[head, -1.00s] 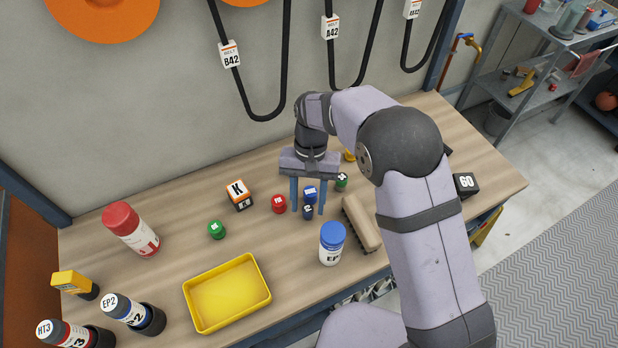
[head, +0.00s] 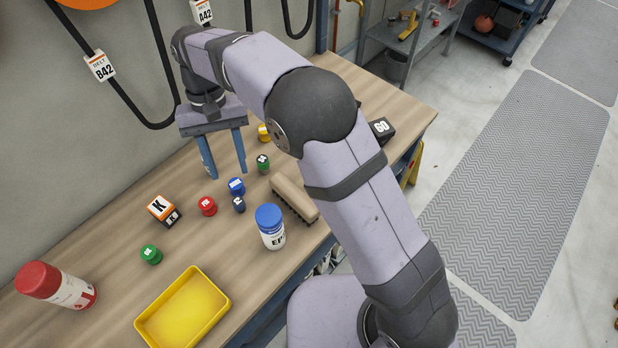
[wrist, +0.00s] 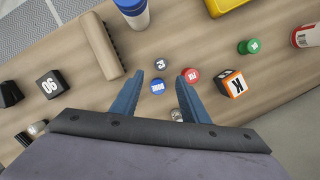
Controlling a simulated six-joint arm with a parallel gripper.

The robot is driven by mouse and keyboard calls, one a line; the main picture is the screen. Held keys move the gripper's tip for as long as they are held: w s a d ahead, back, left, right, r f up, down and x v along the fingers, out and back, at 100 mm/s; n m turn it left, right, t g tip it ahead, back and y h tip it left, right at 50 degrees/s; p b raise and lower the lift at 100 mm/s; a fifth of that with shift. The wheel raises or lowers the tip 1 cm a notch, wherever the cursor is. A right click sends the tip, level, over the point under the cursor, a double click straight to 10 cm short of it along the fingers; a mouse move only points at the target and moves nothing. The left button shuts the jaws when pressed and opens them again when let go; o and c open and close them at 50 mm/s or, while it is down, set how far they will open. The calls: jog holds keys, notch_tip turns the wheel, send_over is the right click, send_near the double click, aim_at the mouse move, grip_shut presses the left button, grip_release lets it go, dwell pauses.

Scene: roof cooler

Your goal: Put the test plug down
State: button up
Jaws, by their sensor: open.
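My gripper (head: 228,174) is open and empty above the wooden bench, its two blue fingers pointing down. A blue plug (head: 236,186) with a white label stands on the bench just below and in front of the fingers; a smaller dark blue plug (head: 239,204) stands beside it. I cannot tell by label which one is the test plug. In the wrist view the blue plug (wrist: 157,86) shows by the left finger and a red plug (wrist: 192,75) by the right finger. A small shiny piece (wrist: 176,115) shows between the fingers, partly hidden by my gripper.
An orange-and-black K block (head: 163,209) and a green plug (head: 151,254) lie left. A dark green plug (head: 263,162), a yellow piece (head: 264,133) and a brown brush (head: 294,199) lie right. A blue-lidded bottle (head: 271,228) and yellow tray (head: 184,312) stand in front.

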jog(key=shift+m+t, duration=0.4)
jog(key=d, duration=0.6)
jog(key=w+d, duration=0.1)
jog(key=d, duration=0.2)
jog(key=shift+d+r, duration=0.1)
jog(key=s+d+f+t, duration=0.1)
jog(key=s+d+f, duration=0.1)
jog(key=s+d, duration=0.4)
jog(key=s+d+f+m+t, duration=0.1)
jog(key=s+d+f, duration=0.2)
jog(key=s+d, duration=0.4)
jog(key=d, duration=0.8)
jog(key=shift+y, duration=0.3)
jog(key=shift+c, duration=1.1)
